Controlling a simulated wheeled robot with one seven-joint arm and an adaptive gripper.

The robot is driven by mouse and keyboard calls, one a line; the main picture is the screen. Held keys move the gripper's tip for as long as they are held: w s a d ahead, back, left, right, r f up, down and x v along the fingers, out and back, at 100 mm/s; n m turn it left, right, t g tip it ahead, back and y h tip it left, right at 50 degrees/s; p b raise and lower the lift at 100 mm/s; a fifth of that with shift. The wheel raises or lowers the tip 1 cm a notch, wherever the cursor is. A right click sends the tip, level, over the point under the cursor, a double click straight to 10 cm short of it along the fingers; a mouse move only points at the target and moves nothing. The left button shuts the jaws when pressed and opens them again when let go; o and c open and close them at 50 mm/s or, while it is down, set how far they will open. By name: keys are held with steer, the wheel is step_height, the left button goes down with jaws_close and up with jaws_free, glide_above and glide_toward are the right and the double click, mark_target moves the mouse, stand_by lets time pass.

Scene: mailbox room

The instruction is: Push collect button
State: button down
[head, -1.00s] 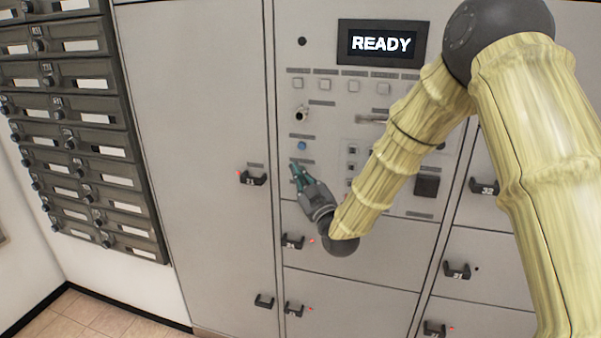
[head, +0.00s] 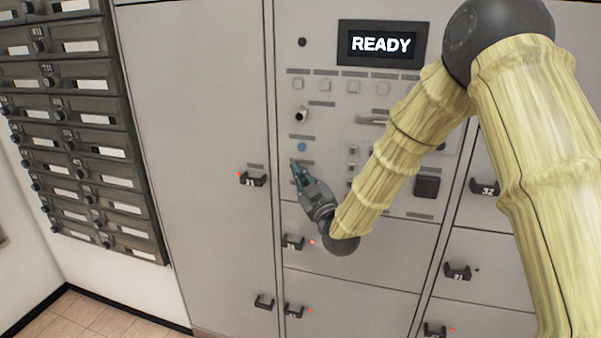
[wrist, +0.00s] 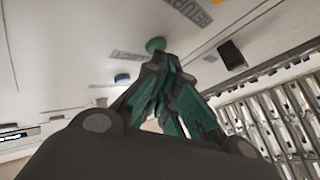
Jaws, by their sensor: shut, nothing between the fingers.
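My gripper (head: 297,172) is shut and empty, with its fingertips at the grey locker panel, below a blue round button (head: 302,146). In the wrist view my gripper (wrist: 162,62) has its tips very close to a green round button (wrist: 155,45); I cannot tell whether they touch. The blue button also shows in the wrist view (wrist: 122,80), left of the fingers. The green button is hidden or too small to make out in the head view. I cannot read which button is labelled collect.
A screen reading READY (head: 381,44) is above a row of square buttons (head: 325,85). A keyhole knob (head: 302,115) sits above the blue button. Locker handles (head: 253,180) stick out around the panel. Mailboxes (head: 75,130) line the left wall.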

steer(key=shift+w, duration=0.15)
stand_by(0.5)
steer(key=shift+s+a, duration=0.2)
steer(key=shift+s, duration=0.6)
steer(key=shift+s+a+b, duration=0.25)
steer(key=shift+s, duration=0.55)
steer(key=shift+s+a+b, duration=0.2)
steer(key=shift+s+a, duration=0.05)
steer(key=shift+s, duration=0.55)
steer(key=shift+s+a+b, duration=0.25)
steer(key=shift+s, duration=0.55)
